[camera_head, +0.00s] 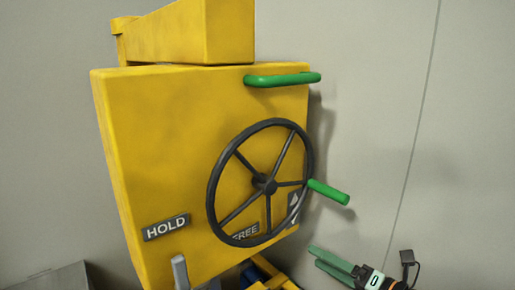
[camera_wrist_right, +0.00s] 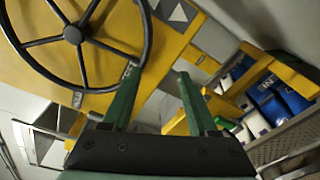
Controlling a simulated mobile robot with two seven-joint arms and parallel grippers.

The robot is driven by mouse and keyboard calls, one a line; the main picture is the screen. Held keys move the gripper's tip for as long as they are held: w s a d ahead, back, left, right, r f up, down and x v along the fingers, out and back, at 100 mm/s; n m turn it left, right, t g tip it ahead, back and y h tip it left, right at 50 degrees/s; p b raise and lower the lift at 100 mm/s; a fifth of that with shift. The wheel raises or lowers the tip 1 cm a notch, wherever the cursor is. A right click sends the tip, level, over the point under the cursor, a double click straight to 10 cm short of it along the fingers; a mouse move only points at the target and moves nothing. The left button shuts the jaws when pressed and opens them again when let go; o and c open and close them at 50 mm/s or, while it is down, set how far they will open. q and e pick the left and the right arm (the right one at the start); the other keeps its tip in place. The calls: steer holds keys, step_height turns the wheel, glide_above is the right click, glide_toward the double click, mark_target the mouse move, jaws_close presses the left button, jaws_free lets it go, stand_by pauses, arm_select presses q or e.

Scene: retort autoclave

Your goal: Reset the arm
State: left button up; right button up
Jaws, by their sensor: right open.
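My right gripper (camera_head: 314,257) shows at the lower right of the head view, below and to the right of a black handwheel (camera_head: 262,184). Its two green fingers are apart with nothing between them; they also show open in the right wrist view (camera_wrist_right: 158,72). It looks clear of the wheel and its green knob (camera_head: 328,191). The wheel is on the front of a yellow box (camera_head: 150,130), and it also shows at the upper left of the wrist view (camera_wrist_right: 74,34). My left gripper is not in view.
A green bar handle (camera_head: 282,79) sits high on the box. A HOLD label (camera_head: 166,227) and a partly hidden FREE label (camera_head: 245,232) are low on it, near a grey lever (camera_head: 180,272). Blue containers (camera_wrist_right: 268,105) stand in a yellow frame at right. A bare wall (camera_head: 385,80) lies behind.

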steer(key=s+a+f+m+h+p, duration=0.1)
steer(key=s+f+m+h, duration=0.15)
steer(key=f+m, duration=0.5)
steer(key=s+a+f+m+h+p, duration=0.1)
steer(key=s+a+f+m, duration=0.1)
steer(key=s+f+m, duration=0.4)
steer(key=s+d+f+m+g+h, duration=0.1)
steer(key=s+d+f+m+h, duration=0.2)
steer(key=s+f+m, duration=0.4)
steer(key=s+d+f+m+g+h, duration=0.2)
steer(key=s+d+f+m+h, duration=0.1)
steer(key=s+f+m, duration=0.4)
step_height(320, 180, down, 3)
steer(key=shift+s+f+m+g+p, duration=0.1)
steer(key=shift+s+m+g+p, duration=0.25)
steer(key=shift+m, duration=0.6)
steer(key=shift+a, duration=0.1)
